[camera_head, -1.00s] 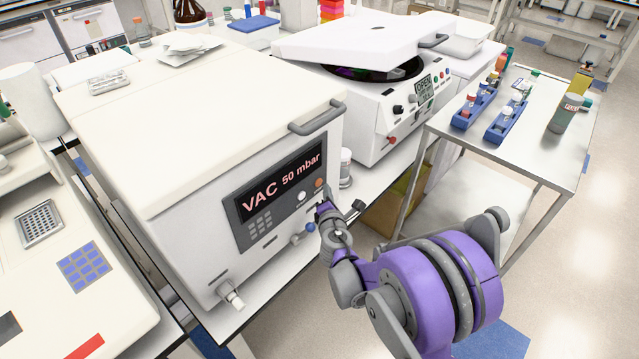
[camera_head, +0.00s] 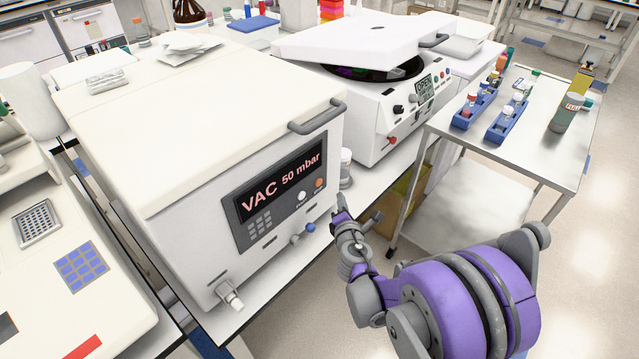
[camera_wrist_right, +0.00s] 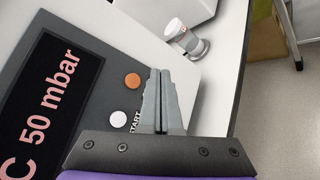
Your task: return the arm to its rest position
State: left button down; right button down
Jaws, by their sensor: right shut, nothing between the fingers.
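My right arm, purple and grey, reaches in from the lower right in the head view. Its gripper (camera_head: 340,205) is just off the right end of the control panel of a white vacuum device (camera_head: 200,220). The display reads "VAC 50 mbar". In the right wrist view the two grey fingers (camera_wrist_right: 162,85) lie together, shut and empty. They overlap the panel's right edge in that view, beside an orange button (camera_wrist_right: 132,81) and a white button (camera_wrist_right: 118,119) marked START. The fingers appear apart from the panel. My left gripper is not in view.
A small capped bottle (camera_head: 345,168) stands on the bench by the device; it also shows in the wrist view (camera_wrist_right: 186,38). A white centrifuge-like machine (camera_head: 375,95) with its lid raised stands behind. A metal cart (camera_head: 545,160) with blue tube racks is at right.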

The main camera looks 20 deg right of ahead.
jog(key=shift+r, duration=0.1)
dwell(0.5)
jog(key=s+a+r+m+g+y+p, duration=0.1)
jog(key=s+a+r+m+g+p, duration=0.3)
jog(key=s+m, duration=0.35)
jog(key=s+a+r+m+g+p, duration=0.2)
jog(key=s+r+m+p, duration=0.25)
jog(key=s+m, duration=0.3)
jog(key=s+a+r+m+g+y+p, duration=0.1)
jog(key=s+a+m+y, duration=0.3)
jog(key=s+a, duration=0.4)
jog(key=s+m+g+p, duration=0.1)
jog(key=s, duration=0.2)
jog(key=shift+s+a+r+g+y, duration=0.25)
jog(key=shift+a+g+y, duration=0.1)
jog(key=shift+g+y, duration=0.05)
